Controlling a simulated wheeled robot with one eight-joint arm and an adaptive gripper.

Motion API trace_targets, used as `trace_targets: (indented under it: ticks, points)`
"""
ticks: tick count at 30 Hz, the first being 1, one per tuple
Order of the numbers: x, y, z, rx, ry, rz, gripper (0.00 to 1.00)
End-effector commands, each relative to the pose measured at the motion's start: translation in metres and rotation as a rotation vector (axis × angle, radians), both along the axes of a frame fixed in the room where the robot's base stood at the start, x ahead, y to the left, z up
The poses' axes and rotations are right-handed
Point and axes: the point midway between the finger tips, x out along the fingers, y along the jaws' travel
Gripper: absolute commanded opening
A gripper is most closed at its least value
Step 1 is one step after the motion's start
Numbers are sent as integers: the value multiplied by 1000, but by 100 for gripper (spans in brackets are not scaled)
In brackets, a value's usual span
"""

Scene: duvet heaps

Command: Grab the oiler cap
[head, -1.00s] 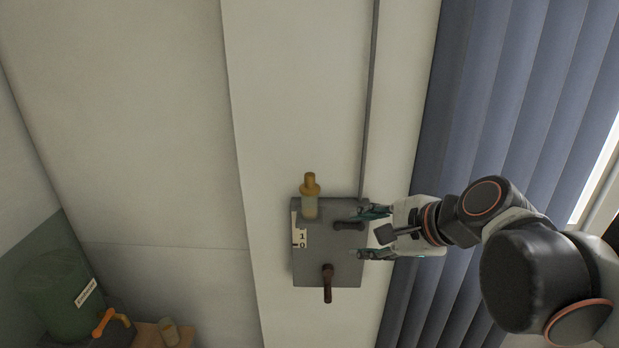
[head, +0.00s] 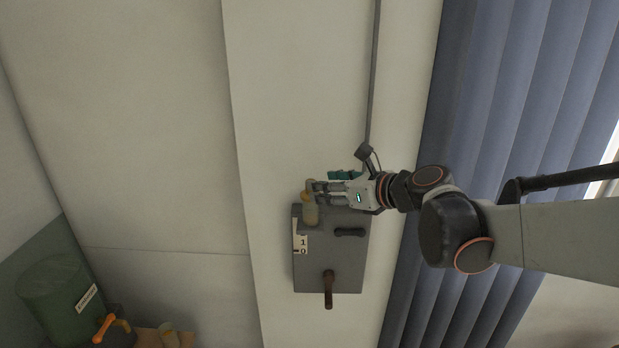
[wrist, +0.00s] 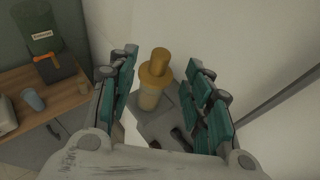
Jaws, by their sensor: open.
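The oiler cap (wrist: 158,68) is a yellow-brown stepped knob on top of a pale, cloudy oiler body (wrist: 149,98). In the head view the cap (head: 309,188) stands above the top left of a grey wall box (head: 346,270), partly covered by a fingertip. My gripper (wrist: 160,85) is open, with teal-padded fingers on both sides of the cap in the wrist view. A gap shows between the cap and the fingers on each side there. In the head view my gripper (head: 324,187) reaches in from the right at cap height.
The box carries a dark handle (head: 349,232), a brown lever (head: 328,288) and a label (head: 301,243). A thin conduit runs up the wall above the box. Blue blinds (head: 480,130) hang at right. A green container (head: 58,290) stands lower left.

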Motion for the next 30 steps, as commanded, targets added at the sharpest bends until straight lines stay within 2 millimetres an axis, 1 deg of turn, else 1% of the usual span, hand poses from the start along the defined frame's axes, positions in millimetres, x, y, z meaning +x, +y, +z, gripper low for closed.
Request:
trace_targets:
  ticks: [8, 13, 18, 27, 28, 29, 30]
  points:
    - [12, 12, -4, -2, -1, 2, 46]
    - [29, 27, -7, -1, -1, 3, 46]
    - [41, 38, -13, -3, -1, 1, 46]
    - [43, 40, -16, -2, -1, 0, 46]
    - [43, 40, -16, -2, -1, 0, 44]
    - [43, 40, -16, -2, -1, 1, 37]
    - [43, 40, -16, -2, -1, 1, 28]
